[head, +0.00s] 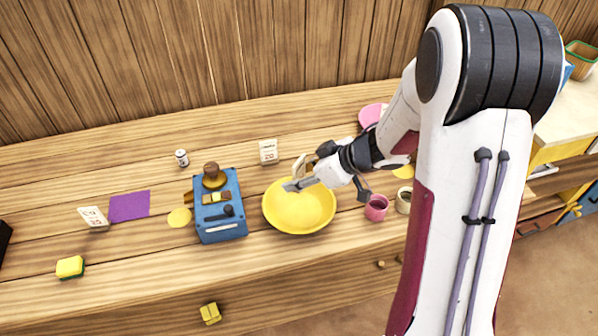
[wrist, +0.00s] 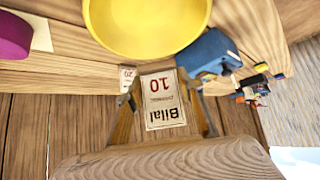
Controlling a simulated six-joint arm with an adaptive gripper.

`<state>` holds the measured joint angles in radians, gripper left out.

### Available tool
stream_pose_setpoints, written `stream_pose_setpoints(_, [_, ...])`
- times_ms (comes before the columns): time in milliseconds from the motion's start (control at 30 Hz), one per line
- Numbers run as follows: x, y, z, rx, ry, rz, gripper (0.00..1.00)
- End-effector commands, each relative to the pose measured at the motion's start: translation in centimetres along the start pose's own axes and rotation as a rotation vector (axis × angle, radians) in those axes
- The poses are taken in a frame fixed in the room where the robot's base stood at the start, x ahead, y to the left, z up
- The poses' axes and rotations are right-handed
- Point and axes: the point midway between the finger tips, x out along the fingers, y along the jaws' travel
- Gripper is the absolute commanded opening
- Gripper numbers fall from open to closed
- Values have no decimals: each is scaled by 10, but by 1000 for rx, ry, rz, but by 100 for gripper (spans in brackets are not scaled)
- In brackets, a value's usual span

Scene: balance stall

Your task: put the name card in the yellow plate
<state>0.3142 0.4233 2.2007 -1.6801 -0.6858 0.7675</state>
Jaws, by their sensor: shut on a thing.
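The name card (wrist: 164,105) is white, with "Bilal" and a red "10", upside down in the wrist view. My gripper (wrist: 158,89) is shut on it, one finger at each side. In the head view my gripper (head: 303,178) is above the back part of the yellow plate (head: 300,213), and I cannot clearly make out the card there. The yellow plate is round and looks empty. It also shows at the top of the wrist view (wrist: 145,30), apart from the card.
A blue scale (head: 221,222) stands left of the plate. A white price card (head: 268,152) stands behind it. A pink cup (head: 376,207) and a pale cup (head: 404,200) stand to the right. A purple sheet (head: 129,206), another card (head: 93,218) and a sponge (head: 70,267) lie left.

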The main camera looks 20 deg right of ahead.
Motion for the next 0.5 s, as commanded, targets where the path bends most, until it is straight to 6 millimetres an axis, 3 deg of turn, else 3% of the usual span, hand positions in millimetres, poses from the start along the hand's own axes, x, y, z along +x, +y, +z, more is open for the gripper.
stream_pose_setpoints(500, [28, -1, 29, 4, -2, -2, 15])
